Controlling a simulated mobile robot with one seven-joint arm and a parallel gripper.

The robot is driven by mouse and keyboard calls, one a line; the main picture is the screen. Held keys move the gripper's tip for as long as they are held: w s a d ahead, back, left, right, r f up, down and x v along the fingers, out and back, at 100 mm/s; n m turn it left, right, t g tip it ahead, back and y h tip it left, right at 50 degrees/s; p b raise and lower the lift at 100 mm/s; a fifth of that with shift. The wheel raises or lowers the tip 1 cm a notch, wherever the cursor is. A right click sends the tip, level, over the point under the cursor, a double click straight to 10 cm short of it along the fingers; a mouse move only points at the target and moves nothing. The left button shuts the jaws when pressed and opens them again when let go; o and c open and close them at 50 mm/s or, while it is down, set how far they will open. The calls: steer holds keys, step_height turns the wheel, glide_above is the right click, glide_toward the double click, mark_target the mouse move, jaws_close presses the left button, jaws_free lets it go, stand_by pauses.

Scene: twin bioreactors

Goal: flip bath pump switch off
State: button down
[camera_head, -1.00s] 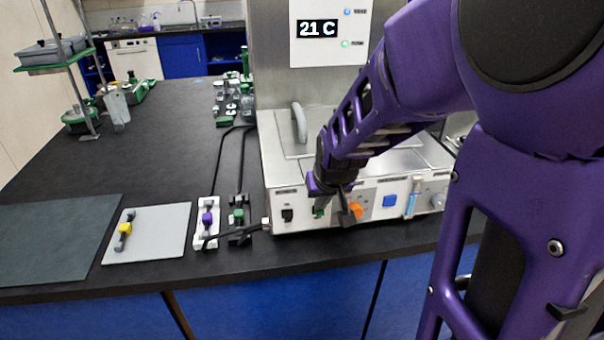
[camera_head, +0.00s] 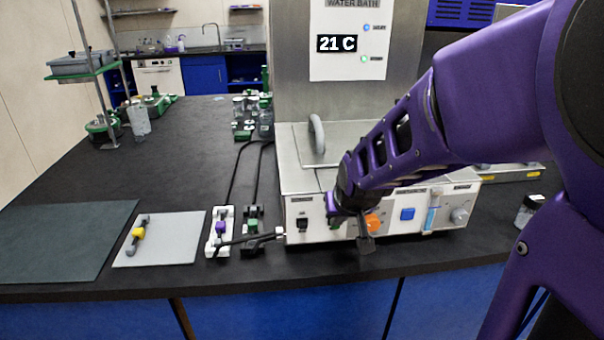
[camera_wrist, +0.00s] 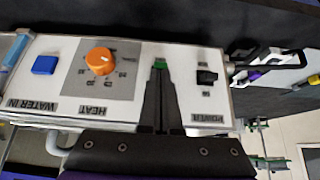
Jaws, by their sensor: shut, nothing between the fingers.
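The water bath (camera_head: 300,180) is a steel box with a white front panel. A small green switch (camera_wrist: 160,63), which I take to be the pump switch, sits between a black power switch (camera_wrist: 207,77) and the orange heat knob (camera_wrist: 101,61). My gripper (camera_wrist: 160,82) is shut and empty, its tips right at the green switch. I cannot tell whether they touch it. The fingers cover the panel below the switch, and its label is hidden.
A display (camera_head: 337,44) reads 21 C, with a blue lamp (camera_head: 367,28) and a green lamp (camera_head: 365,58) lit. A blue button (camera_head: 407,214) is right of the knob. Cables and clamps (camera_head: 220,235) lie left of the bath. A grey mat (camera_head: 180,240) lies further left.

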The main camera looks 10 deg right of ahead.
steer(key=shift+s+f+b, duration=0.3)
steer(key=shift+f+b, duration=0.25)
steer(key=shift+r, duration=0.2)
steer(key=shift+r+p, duration=0.7)
steer(key=shift+r, duration=0.05)
